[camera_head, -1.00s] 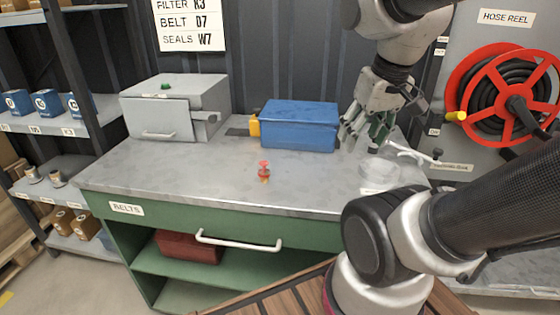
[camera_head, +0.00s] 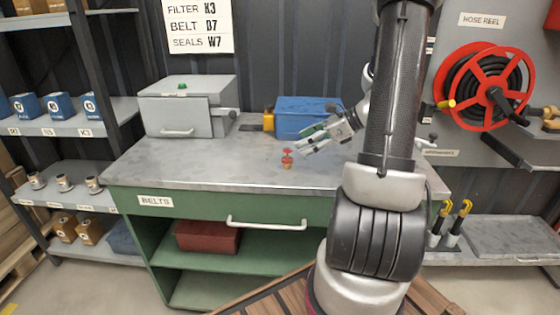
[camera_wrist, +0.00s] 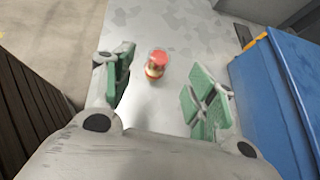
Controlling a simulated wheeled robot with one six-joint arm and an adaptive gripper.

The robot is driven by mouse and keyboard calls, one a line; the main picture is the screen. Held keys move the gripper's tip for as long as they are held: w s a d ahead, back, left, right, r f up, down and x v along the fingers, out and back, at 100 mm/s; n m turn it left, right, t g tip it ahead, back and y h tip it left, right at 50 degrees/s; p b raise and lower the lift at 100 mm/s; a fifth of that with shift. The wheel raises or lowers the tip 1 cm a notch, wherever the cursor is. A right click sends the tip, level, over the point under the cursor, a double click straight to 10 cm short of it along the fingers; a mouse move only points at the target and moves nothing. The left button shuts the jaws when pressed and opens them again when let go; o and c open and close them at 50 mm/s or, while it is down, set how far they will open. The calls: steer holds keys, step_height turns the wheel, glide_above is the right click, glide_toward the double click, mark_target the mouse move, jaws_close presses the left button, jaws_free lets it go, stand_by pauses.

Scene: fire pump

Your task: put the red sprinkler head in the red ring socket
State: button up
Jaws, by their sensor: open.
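The red sprinkler head (camera_head: 287,158) stands upright on the grey bench top, near its front edge. In the wrist view the sprinkler head (camera_wrist: 156,63) shows as a red top over a brass-coloured part, ahead of my fingers and between their lines. My gripper (camera_head: 309,139) is open and empty, to the right of the sprinkler head and apart from it. Its green-padded fingers (camera_wrist: 160,92) are spread wide in the wrist view. I cannot make out the red ring socket in these frames.
The blue box (camera_head: 300,117) stands behind my gripper, and lies close on the right in the wrist view. A grey metal box (camera_head: 186,106) is at the back left of the bench top (camera_head: 190,165). A red hose reel (camera_head: 485,85) hangs at right.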

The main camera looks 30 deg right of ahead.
mark_target(291, 149)
steer(key=x, duration=0.7)
steer(key=shift+w+a+f, duration=0.2)
steer(key=shift+a+f, duration=0.05)
steer(key=shift+f, duration=0.05)
steer(key=c, duration=1.2)
